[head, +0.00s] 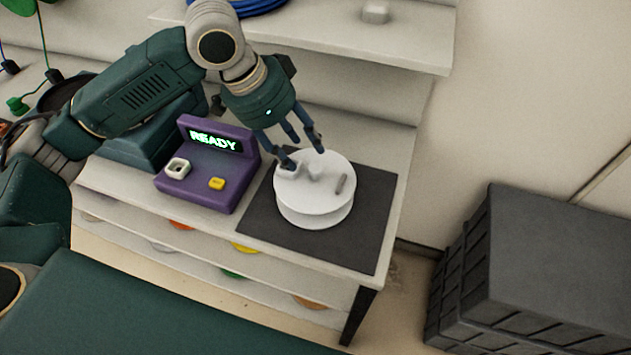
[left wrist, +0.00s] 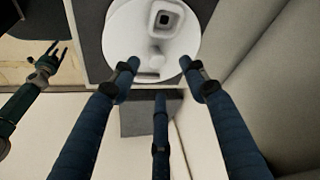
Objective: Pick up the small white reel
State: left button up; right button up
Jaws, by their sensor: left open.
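The small white reel (head: 314,199) lies flat on a dark mat (head: 373,215) on the bench. It has a raised hub and a small handle peg on its top disc. My left gripper (head: 302,157) is open over the far part of the reel, with its fingers pointing down near the hub. In the left wrist view, the reel (left wrist: 127,36) shows at the top, beyond the open, empty fingers of my left gripper (left wrist: 159,72). Whether a fingertip touches the disc I cannot tell. My right gripper (left wrist: 47,62) shows at the left there, fingers apart and empty.
A shelf (head: 330,35) with a blue coil (head: 250,6) overhangs behind. A dark ribbed crate (head: 540,265) stands at the right, across a floor gap.

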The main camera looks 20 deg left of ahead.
aim_at(314, 167)
pick_arm(q)
jog(key=shift+w+d+f, duration=0.1)
jog(key=shift+d+f, duration=0.2)
jog(key=shift+f, duration=0.35)
jog(key=x, duration=0.4)
jog(key=shift+d+f, duration=0.15)
jog(key=shift+f, duration=0.1)
jog(key=shift+d+f, duration=0.1)
jog(key=shift+f, duration=0.3)
jog(key=shift+r, duration=0.1)
grip_shut()
pick_arm(e)
jog(key=shift+s+d+r, duration=0.15)
jog(key=shift+r, duration=0.1)
